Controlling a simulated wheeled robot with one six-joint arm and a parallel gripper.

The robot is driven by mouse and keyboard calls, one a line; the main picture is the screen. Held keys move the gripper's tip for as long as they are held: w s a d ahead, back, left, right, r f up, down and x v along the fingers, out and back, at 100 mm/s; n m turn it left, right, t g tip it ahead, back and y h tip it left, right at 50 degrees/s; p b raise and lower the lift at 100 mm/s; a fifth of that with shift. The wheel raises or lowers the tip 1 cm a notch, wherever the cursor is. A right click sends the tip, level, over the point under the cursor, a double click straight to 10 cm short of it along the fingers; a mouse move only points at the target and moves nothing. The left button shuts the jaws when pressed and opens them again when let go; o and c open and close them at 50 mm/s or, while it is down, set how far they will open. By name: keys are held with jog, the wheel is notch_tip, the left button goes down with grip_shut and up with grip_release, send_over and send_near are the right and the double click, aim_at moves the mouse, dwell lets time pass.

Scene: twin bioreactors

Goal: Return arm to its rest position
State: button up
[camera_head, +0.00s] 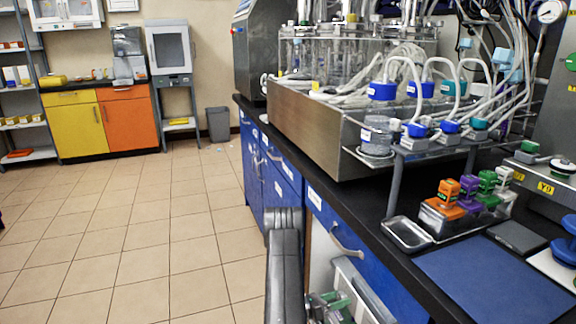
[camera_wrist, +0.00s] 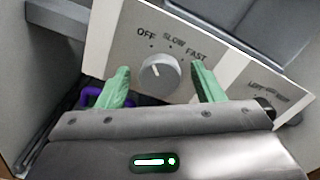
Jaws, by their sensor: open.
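My gripper (camera_wrist: 162,82) is open in the wrist view, its two green fingers spread apart with nothing held between them. A round grey knob (camera_wrist: 160,75) on a pale panel (camera_wrist: 130,30) marked OFF, SLOW and FAST shows between the fingers in the picture. I cannot tell how far the fingertips are from the knob. In the head view my arm (camera_head: 284,275) rises at the bottom centre, beside the blue cabinets. Part of my gripper (camera_head: 332,302) shows low at the bottom edge, in front of the cabinet side; the rest is cut off.
A black bench (camera_head: 378,232) runs along the right, with blue drawers (camera_head: 275,175) below. The tiled floor (camera_head: 150,240) at left is clear.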

jog(key=m+p, duration=0.2)
jog(key=m, duration=0.3)
jog(key=shift+m, duration=0.3)
jog(key=shift+s+r, duration=0.1)
dwell(0.3)
